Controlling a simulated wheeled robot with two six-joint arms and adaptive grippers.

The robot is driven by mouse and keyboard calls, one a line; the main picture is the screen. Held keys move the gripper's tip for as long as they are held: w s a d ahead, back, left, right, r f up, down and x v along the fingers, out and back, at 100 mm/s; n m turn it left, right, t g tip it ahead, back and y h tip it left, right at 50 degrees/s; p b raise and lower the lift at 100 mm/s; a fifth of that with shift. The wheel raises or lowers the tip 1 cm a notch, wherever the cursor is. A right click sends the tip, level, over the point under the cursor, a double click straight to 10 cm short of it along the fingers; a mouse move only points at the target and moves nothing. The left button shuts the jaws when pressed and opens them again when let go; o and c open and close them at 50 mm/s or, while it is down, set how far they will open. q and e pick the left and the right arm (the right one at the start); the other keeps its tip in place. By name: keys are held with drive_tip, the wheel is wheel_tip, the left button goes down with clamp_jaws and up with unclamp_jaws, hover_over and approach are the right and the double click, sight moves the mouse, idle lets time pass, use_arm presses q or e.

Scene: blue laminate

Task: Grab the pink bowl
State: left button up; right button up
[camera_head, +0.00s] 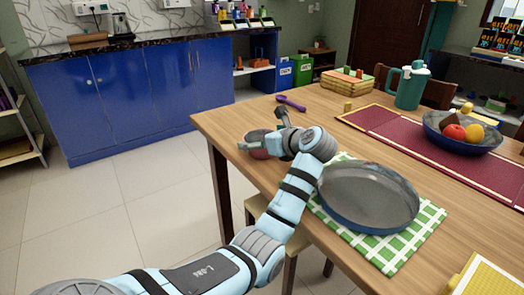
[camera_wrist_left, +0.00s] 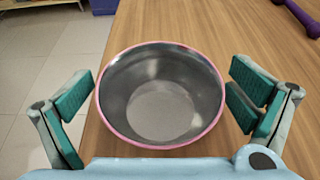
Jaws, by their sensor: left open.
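The pink bowl (camera_wrist_left: 161,100) has a pink rim and a grey metal-like inside. It stands upright and empty on the wooden table, near its left edge. In the head view the bowl (camera_head: 259,153) is partly hidden behind my left gripper (camera_head: 264,132). In the left wrist view my left gripper (camera_wrist_left: 160,92) is open, with one finger on each side of the bowl. Gaps show between the fingers and the rim in that view. My right gripper is not in view.
A grey-blue pan (camera_head: 368,195) lies on a green checked cloth (camera_head: 425,222) to the right. A purple utensil (camera_head: 291,103) lies behind the gripper. A teal pitcher (camera_head: 411,86), a fruit bowl (camera_head: 462,146) and a maroon runner (camera_head: 400,135) are farther right.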

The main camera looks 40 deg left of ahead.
use_arm(q)
drive_tip(key=c, duration=1)
drive_tip(key=shift+r, duration=0.1)
